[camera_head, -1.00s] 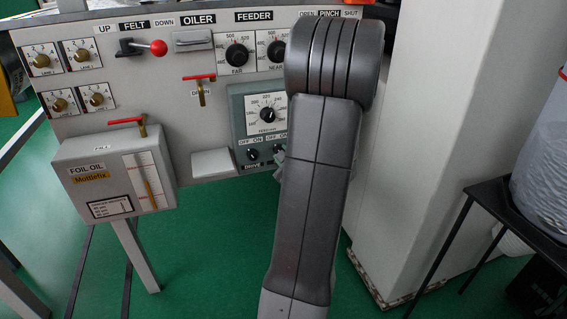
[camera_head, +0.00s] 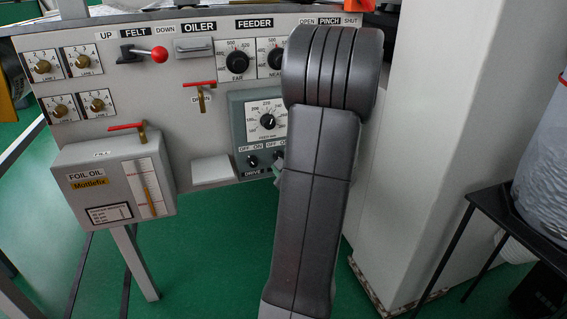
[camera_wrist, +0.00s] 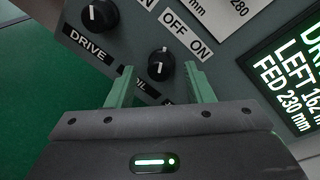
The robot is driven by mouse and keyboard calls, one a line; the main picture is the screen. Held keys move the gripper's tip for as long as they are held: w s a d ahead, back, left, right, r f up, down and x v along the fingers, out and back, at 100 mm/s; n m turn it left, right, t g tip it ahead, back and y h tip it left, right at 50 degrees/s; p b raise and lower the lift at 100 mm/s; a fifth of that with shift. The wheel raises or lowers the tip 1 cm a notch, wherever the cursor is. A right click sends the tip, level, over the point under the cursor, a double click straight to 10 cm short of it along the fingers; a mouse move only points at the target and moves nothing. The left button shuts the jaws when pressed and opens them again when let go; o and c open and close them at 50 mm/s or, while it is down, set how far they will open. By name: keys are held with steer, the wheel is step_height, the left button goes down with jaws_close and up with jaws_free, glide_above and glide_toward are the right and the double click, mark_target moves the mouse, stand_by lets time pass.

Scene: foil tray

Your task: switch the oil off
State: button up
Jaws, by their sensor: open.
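The oil switch (camera_wrist: 160,69) is a round black knob with a white mark on the grey drive panel (camera_head: 238,113). In the wrist view its mark points up the picture, nearer the OFF word than the ON word. Its OIL label (camera_wrist: 139,88) is partly hidden by my gripper. My gripper (camera_wrist: 159,70) has two green fingers standing open, one on each side of the knob; I cannot tell whether they touch it. In the head view my dark arm covers much of this spot, and the oil knob shows only in part.
The similar drive knob (camera_wrist: 98,15) sits close to the left of my fingers; it also shows in the head view (camera_head: 252,161). A lit screen (camera_wrist: 292,70) is at the right. The foil oil box (camera_head: 105,185) and a black side table (camera_head: 490,200) stand farther off.

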steer(key=p+v, duration=0.2)
steer(key=v, duration=1.1)
steer(key=shift+s, duration=0.35)
steer(key=shift+d, duration=0.15)
steer(key=b+x, duration=0.2)
steer(key=x, duration=1.1)
steer(key=shift+w, duration=0.4)
steer(key=shift+s, duration=0.1)
steer(key=p+v, duration=0.3)
steer(key=v, duration=1.1)
steer(key=b+x, duration=0.2)
steer(key=x, duration=1.2)
steer(key=shift+s+d+f+m+t+y+p, duration=0.25)
steer(key=shift+s+m+p, duration=0.45)
steer(key=shift+m+p, duration=1.45)
steer(key=shift+s+d+r+m+y+p, duration=0.1)
steer(key=shift+s+d+m+y+p, duration=0.45)
steer(key=shift+m+p, duration=1.6)
steer(key=shift+s+d+f+m+t+p, duration=0.15)
steer(key=shift+s+m+p, duration=1)
steer(key=shift+p, duration=1.7)
